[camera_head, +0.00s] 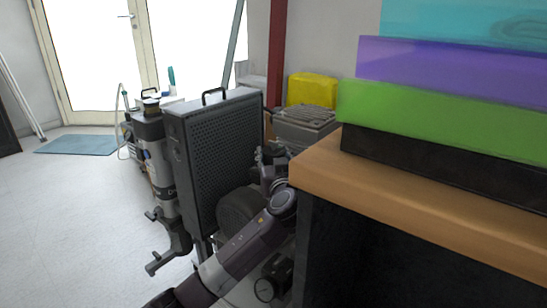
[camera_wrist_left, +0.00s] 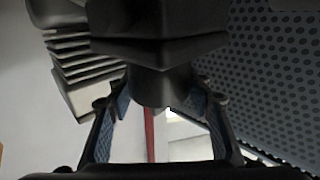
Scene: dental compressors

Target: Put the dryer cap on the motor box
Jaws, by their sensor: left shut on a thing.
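My left gripper (camera_head: 268,158) is just right of a tall dark perforated box (camera_head: 215,140) with a top handle. In the wrist view, its blue-padded fingers (camera_wrist_left: 158,115) are shut on a dark grey piece (camera_wrist_left: 150,85) with a rounded end and wider blocky part, apparently the dryer cap. The held piece is hard to make out in the head view. The perforated box, possibly the motor box, also fills the right of the wrist view (camera_wrist_left: 275,70). A grey ribbed-top unit (camera_head: 305,122) stands behind the gripper. My right gripper is not in view.
A wooden-topped bench (camera_head: 420,205) fills the right, carrying green (camera_head: 440,120), purple and turquoise boxes. A grey cylinder unit (camera_head: 155,150) stands left of the perforated box. A yellow box (camera_head: 312,90) is behind. The floor at left is clear up to a mat (camera_head: 75,144).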

